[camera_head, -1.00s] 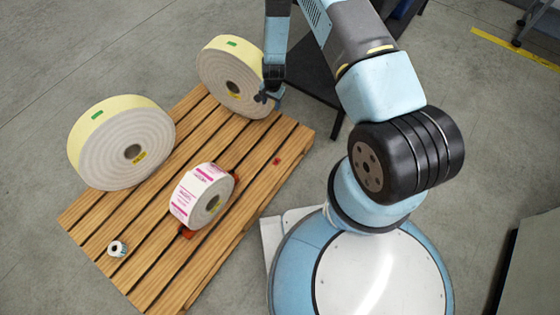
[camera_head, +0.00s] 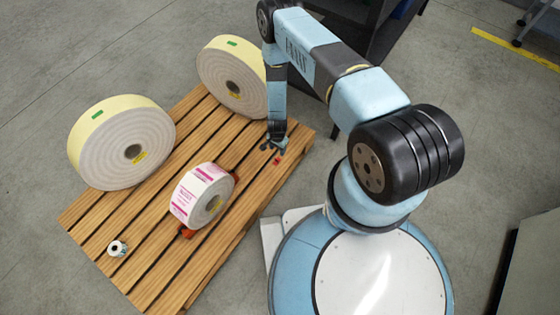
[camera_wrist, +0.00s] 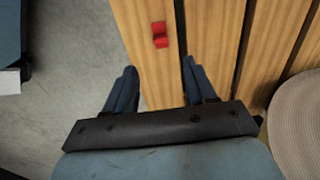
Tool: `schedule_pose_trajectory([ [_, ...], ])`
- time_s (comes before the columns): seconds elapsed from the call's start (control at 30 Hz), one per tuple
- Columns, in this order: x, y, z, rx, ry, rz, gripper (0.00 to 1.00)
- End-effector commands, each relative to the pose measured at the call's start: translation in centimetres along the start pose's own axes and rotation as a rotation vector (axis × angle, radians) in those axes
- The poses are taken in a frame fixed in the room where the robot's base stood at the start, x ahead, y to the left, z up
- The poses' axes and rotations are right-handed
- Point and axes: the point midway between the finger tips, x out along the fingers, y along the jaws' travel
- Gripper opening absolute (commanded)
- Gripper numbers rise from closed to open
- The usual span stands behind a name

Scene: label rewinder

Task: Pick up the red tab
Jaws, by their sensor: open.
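The red tab (camera_head: 277,161) is a small red piece lying on a slat near the right edge of the wooden pallet. It also shows in the wrist view (camera_wrist: 159,35), above the gap between my fingertips and a little beyond them. My gripper (camera_head: 274,145) is just behind the tab in the head view. In the wrist view my gripper (camera_wrist: 158,72) has its two dark fingers spread wide with nothing between them. The height of the fingers above the slat is hard to tell.
The wooden pallet (camera_head: 153,220) carries a printed label roll (camera_head: 187,199) on red supports and a small roll (camera_head: 117,248). Two large cream rolls (camera_head: 112,112) (camera_head: 222,60) stand along its far left side. A dark stand is behind my arm. Concrete floor lies around.

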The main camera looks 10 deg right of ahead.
Motion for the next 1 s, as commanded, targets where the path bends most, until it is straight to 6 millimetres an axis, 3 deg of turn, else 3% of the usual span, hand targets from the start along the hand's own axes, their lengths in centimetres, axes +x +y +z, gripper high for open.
schedule_pose_trajectory([
  [0.23, 3.7, 0.1, 0.1, -0.001, -0.001, 0.001, 0.55],
  [0.57, 5.6, 0.0, 0.1, -0.001, 0.000, 0.000, 0.55],
  [1.0, 10.1, -0.2, 0.6, -0.001, 0.000, 0.000, 0.55],
])
